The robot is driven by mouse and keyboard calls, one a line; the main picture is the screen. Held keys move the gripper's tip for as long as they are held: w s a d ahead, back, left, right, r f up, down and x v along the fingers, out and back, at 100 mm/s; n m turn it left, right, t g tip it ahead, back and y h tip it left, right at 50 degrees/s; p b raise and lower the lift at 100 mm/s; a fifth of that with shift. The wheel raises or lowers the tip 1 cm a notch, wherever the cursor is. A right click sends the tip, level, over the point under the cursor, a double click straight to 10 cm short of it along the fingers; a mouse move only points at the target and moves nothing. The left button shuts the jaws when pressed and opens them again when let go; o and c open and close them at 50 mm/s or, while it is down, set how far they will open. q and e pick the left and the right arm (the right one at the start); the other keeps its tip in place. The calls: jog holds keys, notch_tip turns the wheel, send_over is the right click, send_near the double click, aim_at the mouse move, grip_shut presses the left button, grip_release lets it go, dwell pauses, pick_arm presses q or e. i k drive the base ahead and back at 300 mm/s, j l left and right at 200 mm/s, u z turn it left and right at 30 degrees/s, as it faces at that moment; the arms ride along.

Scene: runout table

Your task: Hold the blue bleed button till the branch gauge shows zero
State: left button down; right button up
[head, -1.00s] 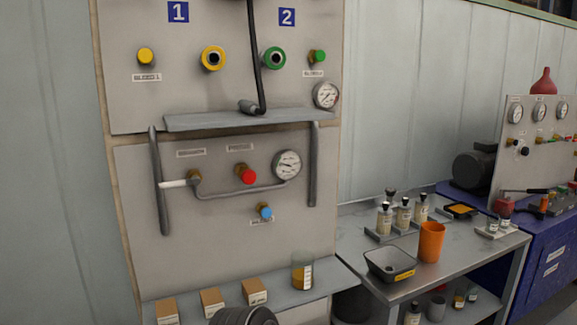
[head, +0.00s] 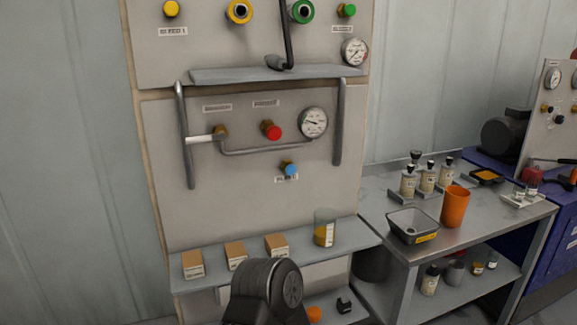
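The blue bleed button (head: 290,169) sits low on the lower panel (head: 230,190), above a small label. The branch gauge (head: 313,122) is a round white dial at the upper right of the same panel. Its dark needle shows, but the scale is too small to read. A red button (head: 271,130) and a brass valve with a white lever (head: 203,138) are to the gauge's left. A dark, rounded part of my own arm stands at the bottom centre, below the button and apart from it. No gripper fingers are visible.
A shelf (head: 205,271) below the panel holds several small boxes (head: 236,255) and a beaker with amber liquid (head: 325,228). Upright grey bars (head: 339,120) flank the panel. A steel bench (head: 375,205) at right carries bottles, a tray and an orange cup (head: 455,206).

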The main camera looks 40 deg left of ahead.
aim_at(291, 169)
jog(key=u, duration=0.4)
jog(key=i+l+u, duration=0.4)
jog(key=l, duration=0.25)
jog(key=i+l+u, duration=0.2)
jog(key=l, duration=0.15)
jog(key=i+l+u, duration=0.15)
jog(key=l, duration=0.2)
jog(key=i+l, duration=0.1)
jog(key=l, duration=0.25)
jog(key=i+l, duration=0.1)
jog(key=l, duration=0.2)
jog(key=i+l, duration=0.1)
jog(key=l, duration=0.25)
jog(key=u, duration=0.05)
